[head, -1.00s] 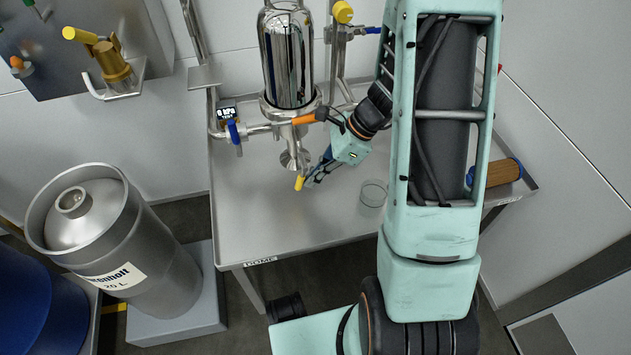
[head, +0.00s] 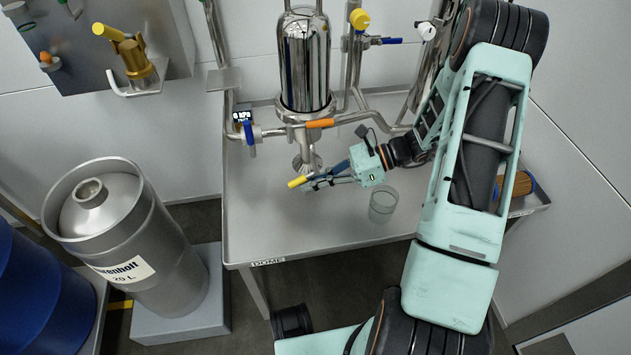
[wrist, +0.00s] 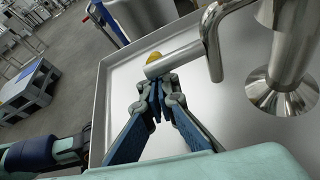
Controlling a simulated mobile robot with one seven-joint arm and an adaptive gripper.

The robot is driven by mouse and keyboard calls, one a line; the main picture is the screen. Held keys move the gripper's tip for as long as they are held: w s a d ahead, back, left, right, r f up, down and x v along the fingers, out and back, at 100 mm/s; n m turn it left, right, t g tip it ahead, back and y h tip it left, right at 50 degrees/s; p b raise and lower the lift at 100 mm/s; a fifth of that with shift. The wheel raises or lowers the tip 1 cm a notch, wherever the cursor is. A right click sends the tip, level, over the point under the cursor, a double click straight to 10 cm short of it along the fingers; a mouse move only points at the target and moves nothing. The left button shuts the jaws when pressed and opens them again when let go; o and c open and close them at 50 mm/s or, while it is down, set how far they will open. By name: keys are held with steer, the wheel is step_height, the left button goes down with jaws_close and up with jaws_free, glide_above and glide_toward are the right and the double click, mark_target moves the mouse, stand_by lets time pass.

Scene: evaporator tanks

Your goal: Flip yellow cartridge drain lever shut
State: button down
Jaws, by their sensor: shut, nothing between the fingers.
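The yellow drain lever (head: 298,181) shows below the steel cartridge housing (head: 305,65), near its bottom outlet. It points left and slightly down. My gripper (head: 307,187) is shut, with its fingertips close beside the lever from the right. In the wrist view a yellow end (wrist: 153,57) shows just beyond the shut fingertips (wrist: 158,92), partly hidden behind a steel tube (wrist: 175,62). I cannot tell whether the fingers touch the lever.
A glass beaker (head: 383,207) stands on the steel table (head: 270,225), below my wrist. An orange lever (head: 320,124) and a blue lever (head: 250,138) sit on the pipe above. A steel keg (head: 150,245) stands left. The table's front is clear.

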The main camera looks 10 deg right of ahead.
steer(key=shift+a+r+y+p, duration=0.15)
steer(key=shift+a+y+p, duration=0.15)
steer(key=shift+y, duration=0.4)
steer(key=shift+r, duration=0.15)
steer(key=shift+a+r+p, duration=0.1)
steer(key=shift+a+p, duration=0.2)
steer(key=shift+p, duration=0.1)
stand_by(0.9)
steer(key=v, duration=1.2)
